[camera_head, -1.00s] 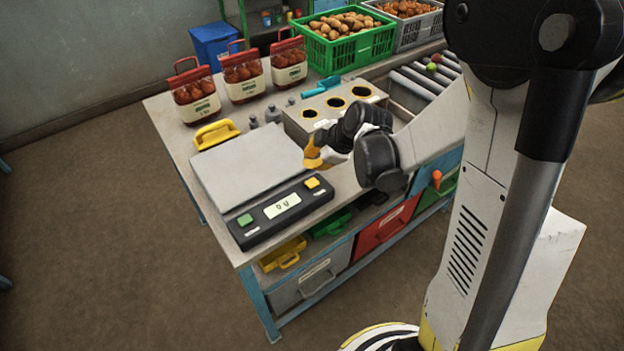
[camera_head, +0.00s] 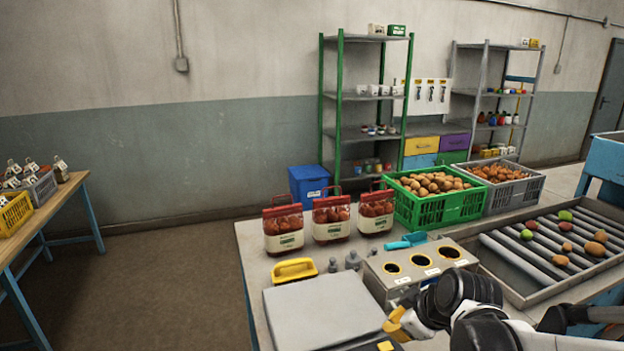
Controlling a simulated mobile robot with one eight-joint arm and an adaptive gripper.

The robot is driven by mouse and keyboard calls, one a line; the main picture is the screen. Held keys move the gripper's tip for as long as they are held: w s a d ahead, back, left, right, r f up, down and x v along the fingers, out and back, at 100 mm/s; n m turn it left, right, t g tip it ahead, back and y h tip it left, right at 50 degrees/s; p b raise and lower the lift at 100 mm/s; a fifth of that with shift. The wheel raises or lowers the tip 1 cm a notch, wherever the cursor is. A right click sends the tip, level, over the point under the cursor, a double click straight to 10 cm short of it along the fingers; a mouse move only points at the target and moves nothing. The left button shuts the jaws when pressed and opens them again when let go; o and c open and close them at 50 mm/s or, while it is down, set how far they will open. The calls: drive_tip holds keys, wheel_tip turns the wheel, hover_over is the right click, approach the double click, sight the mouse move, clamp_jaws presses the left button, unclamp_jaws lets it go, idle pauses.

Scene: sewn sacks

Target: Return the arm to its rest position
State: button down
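My gripper (camera_head: 393,324) shows at the bottom of the head view, with yellow-orange fingers beside the right edge of the grey scale plate (camera_head: 322,310). My black and white arm reaches in from the lower right. Nothing can be seen held in the fingers. The angle and small size hide whether they are apart or together. The plate is bare on top. Three red-topped sacks (camera_head: 331,219) stand upright in a row at the back of the workbench (camera_head: 254,244), clear of my gripper.
A box with three holes (camera_head: 422,266) stands close behind my arm. To the right is a roller tray (camera_head: 519,297) with several potatoes. A green crate (camera_head: 440,207) and a grey crate (camera_head: 505,192) stand behind. A yellow-handled tool (camera_head: 294,269) lies by the plate.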

drive_tip(key=s+r+m+h+b, duration=0.1)
drive_tip(key=s+m+b, duration=0.3)
drive_tip(key=s+m, duration=0.6)
drive_tip(key=s+h, duration=0.1)
drive_tip(key=s, duration=0.4)
drive_tip(key=shift+s+d+t, duration=0.3)
drive_tip(key=shift+s+d, duration=0.05)
drive_tip(key=shift+d, duration=0.05)
